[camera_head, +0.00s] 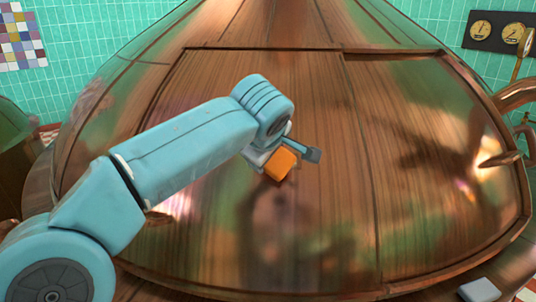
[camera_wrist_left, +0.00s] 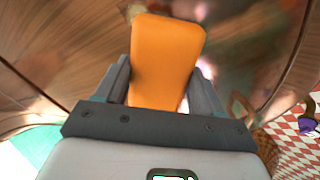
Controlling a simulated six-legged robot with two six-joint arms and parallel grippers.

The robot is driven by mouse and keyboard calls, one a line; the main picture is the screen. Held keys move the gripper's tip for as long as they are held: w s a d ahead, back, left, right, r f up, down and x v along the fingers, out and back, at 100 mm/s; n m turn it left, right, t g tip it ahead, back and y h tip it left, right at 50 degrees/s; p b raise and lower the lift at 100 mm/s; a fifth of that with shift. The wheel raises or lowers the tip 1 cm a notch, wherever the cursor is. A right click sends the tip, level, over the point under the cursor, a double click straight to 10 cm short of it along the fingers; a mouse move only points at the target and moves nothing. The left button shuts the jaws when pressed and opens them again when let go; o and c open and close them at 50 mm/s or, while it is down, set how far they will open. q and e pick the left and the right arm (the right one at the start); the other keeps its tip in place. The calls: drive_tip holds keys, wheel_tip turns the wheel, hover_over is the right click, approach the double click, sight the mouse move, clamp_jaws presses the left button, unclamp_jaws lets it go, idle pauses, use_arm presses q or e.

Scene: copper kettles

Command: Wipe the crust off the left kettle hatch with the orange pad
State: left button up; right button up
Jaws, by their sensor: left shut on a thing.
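The big copper kettle (camera_head: 120,110) fills the head view. Its wide hatch (camera_head: 330,230) has a seam along the top and a handle (camera_head: 500,158) at the right. Greenish and dark patches lie on the copper; I cannot tell crust from reflection. My left gripper (camera_head: 285,158) is shut on the orange pad (camera_head: 280,164), in front of the hatch's upper middle. In the left wrist view the pad (camera_wrist_left: 166,62) stands out between the fingers towards the copper. Whether it touches the copper is unclear. My right gripper is not in view.
Gauges (camera_head: 495,32) hang on the tiled wall at the upper right. A pale grey block (camera_head: 480,290) is at the lower right. Red and white checked floor (camera_wrist_left: 290,150) shows at the right of the wrist view, with a small purple thing (camera_wrist_left: 306,123).

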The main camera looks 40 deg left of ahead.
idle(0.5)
use_arm(q)
drive_tip(key=shift+b+x, duration=0.9)
drive_tip(key=shift+x, duration=2.55)
drive_tip(key=shift+x, duration=1.05)
